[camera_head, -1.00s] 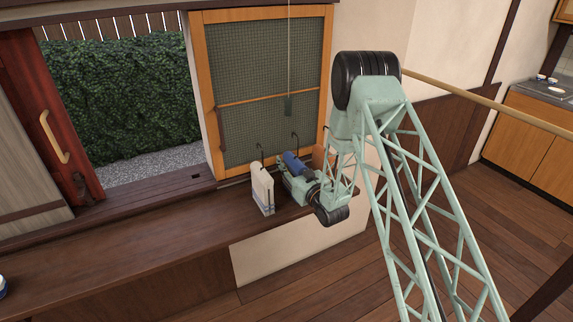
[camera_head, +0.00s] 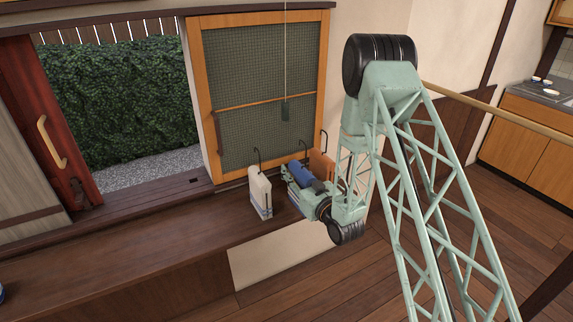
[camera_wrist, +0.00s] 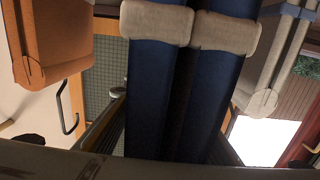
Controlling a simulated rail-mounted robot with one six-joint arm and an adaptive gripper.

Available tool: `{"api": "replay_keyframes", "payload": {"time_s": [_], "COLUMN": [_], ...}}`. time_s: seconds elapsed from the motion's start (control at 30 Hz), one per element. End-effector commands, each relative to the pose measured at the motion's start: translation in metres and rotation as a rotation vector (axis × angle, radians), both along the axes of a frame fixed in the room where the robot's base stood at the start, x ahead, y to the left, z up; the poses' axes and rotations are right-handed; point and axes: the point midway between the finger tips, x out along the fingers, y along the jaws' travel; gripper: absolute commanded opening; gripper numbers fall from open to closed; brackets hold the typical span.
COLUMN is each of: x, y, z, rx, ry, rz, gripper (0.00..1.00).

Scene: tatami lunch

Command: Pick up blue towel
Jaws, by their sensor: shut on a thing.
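The blue towel (camera_head: 301,173) is at my gripper (camera_head: 296,178) above the right end of the wooden ledge. My gripper is shut on it, though the arm and wrist hide part of the grip. In the wrist view the blue towel (camera_wrist: 153,85) fills the middle as two dark blue lengths with a dark gap between them. Beige bands cross both lengths near the top. My fingertips cannot be made out clearly there.
A white towel (camera_head: 261,190) stands close on the left, and an orange-brown towel (camera_head: 321,164) close on the right. Black hooks rise above them. A framed mesh screen (camera_head: 262,90) is behind. The wooden ledge (camera_head: 150,240) is clear to the left.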

Motion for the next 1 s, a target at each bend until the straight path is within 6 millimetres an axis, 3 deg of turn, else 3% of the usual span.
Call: {"api": "replay_keyframes", "payload": {"time_s": [0.2,0.4,1.0], "x": [-0.033,-0.051,-0.058], "y": [-0.015,-0.022,-0.025], "z": [0.003,0.005,0.006], "rx": [0.0,-0.001,0.0], "ry": [0.002,0.001,0.0], "rz": [0.0,0.0,0.0], "gripper": [0.11,0.11,0.11]}}
